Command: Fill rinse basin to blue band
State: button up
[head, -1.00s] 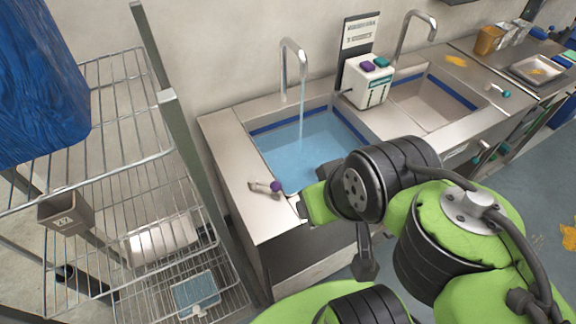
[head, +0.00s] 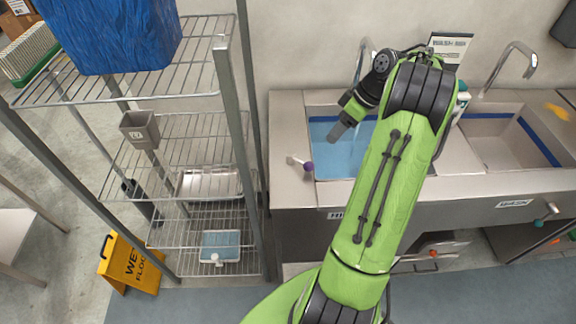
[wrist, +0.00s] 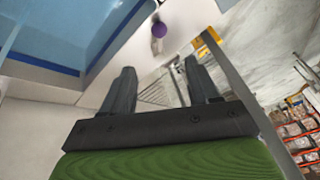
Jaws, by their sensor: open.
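The left basin (head: 316,176) holds light blue water (head: 325,132); its front label is mostly hidden by my arm. In the wrist view a dark blue band (wrist: 45,63) runs along the basin wall beside the water (wrist: 60,28); I cannot tell the exact level against it. The left tap (head: 362,58) stands behind my arm, which hides any stream now. A small lever with a purple knob (head: 308,166) lies on the counter left of the basin; its knob (wrist: 159,30) shows beyond my fingers. My gripper (head: 338,132) is open and empty above the basin's left part.
The right basin (head: 505,168) has its own tap (head: 515,55) and a blue band. A dispenser (head: 463,98) is mostly hidden behind my arm. A wire rack (head: 222,110) stands close on the left. A yellow wet-floor sign (head: 130,265) stands on the floor.

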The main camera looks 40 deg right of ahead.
aim_at(311, 163)
jog(key=b+x, duration=0.3)
jog(key=x, duration=1.3)
jog(key=shift+d+f, duration=0.1)
jog(key=shift+f, duration=0.1)
jog(key=shift+c, duration=0.2)
grip_shut()
